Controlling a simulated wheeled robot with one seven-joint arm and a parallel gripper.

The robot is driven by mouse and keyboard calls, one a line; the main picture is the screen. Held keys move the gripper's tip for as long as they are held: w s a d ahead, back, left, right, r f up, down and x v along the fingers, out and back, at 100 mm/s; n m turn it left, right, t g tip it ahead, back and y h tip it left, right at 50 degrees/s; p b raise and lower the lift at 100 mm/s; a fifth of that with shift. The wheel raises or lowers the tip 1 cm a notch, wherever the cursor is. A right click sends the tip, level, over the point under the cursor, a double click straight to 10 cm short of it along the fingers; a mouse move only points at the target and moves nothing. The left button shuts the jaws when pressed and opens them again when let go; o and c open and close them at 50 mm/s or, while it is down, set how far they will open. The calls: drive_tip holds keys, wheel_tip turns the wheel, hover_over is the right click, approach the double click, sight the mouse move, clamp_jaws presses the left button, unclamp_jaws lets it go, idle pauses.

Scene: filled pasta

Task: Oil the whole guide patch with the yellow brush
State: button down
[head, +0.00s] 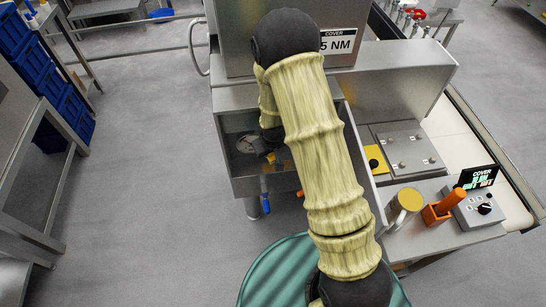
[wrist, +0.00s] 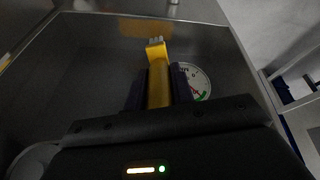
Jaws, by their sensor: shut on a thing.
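My gripper (wrist: 160,88) is shut on the handle of the yellow brush (wrist: 157,52), with a dark finger on each side. The brush's pale bristle tip points away from the gripper, towards a steel surface. A dull orange-brown rectangle (wrist: 147,27) shows on that steel just beyond the bristles; it may be the guide patch, and I cannot tell whether the bristles touch it. In the head view my gripper (head: 270,155) is inside the open steel cabinet, mostly hidden by my own arm. Only a bit of yellow shows there.
A round gauge (wrist: 196,82) sits just right of the brush; it also shows in the head view (head: 247,143). Steel cabinet walls (head: 223,125) surround the gripper closely. To the right are a yellow-lidded pot (head: 409,201), an orange holder (head: 437,214) and a control box (head: 480,208).

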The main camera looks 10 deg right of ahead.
drive_tip(key=s+d+f+m+h, duration=0.1)
drive_tip(key=s+d+f+m, duration=0.2)
drive_tip(key=d+f, duration=0.3)
drive_tip(key=shift+s+d+m, duration=0.35)
drive_tip(key=shift+s+m, duration=0.05)
drive_tip(key=shift+s, duration=0.05)
drive_tip(key=shift+a+f, duration=0.1)
drive_tip(key=shift+f, duration=0.05)
drive_tip(key=shift+s, duration=0.1)
